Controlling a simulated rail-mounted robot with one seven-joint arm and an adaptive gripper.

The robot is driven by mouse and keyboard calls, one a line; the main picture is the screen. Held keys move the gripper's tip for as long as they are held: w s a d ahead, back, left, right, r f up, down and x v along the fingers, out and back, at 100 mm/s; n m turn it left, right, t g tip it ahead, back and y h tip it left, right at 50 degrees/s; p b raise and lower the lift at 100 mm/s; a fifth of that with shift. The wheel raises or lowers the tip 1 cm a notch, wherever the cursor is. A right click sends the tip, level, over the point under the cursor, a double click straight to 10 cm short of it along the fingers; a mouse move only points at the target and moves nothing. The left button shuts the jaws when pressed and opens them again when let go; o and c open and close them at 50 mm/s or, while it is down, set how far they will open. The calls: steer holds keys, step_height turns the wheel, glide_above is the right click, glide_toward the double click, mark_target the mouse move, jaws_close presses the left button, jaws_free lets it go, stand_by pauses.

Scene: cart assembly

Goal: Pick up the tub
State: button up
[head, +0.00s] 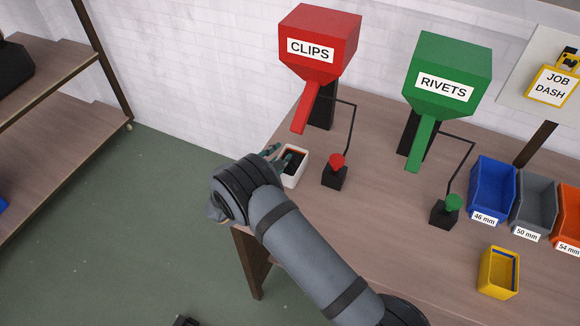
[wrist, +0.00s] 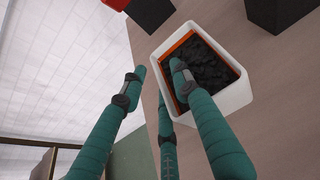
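The white tub (head: 293,181) stands on the bench near its left edge, below the CLIPS dispenser. It has an orange inner edge and dark contents, and it also shows in the wrist view (wrist: 235,98). My gripper (head: 279,156) is at the tub's left side, with teal fingers spread apart. In the wrist view my gripper (wrist: 157,74) has one finger over the tub's opening and the other fingers outside its left wall. I cannot tell whether any finger touches the tub. Part of the gripper is hidden by my arm in the head view.
The red CLIPS dispenser (head: 322,42) and its red-knobbed lever (head: 336,166) stand close behind and right of the tub. The green RIVETS dispenser (head: 448,75), blue bin (head: 490,190), grey bin (head: 533,205) and yellow tub (head: 492,273) are farther right. The bench's left edge is close.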

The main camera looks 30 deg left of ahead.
steer(key=shift+c, duration=1.2)
jaws_close()
steer(key=shift+r, duration=0.1)
steer(key=shift+r+b, duration=0.45)
steer(key=shift+r, duration=0.35)
steer(key=shift+s+r+b, duration=0.35)
steer(key=shift+r+b, duration=0.05)
steer(key=shift+r, duration=0.35)
steer(key=s+d+b, duration=0.1)
steer(key=s, duration=0.4)
steer(key=s+d+b, duration=0.1)
steer(key=s, duration=0.5)
steer(key=s+b, duration=0.1)
steer(key=s, duration=0.5)
steer(key=shift+d+r+b, duration=0.1)
steer(key=shift+d+b, duration=0.3)
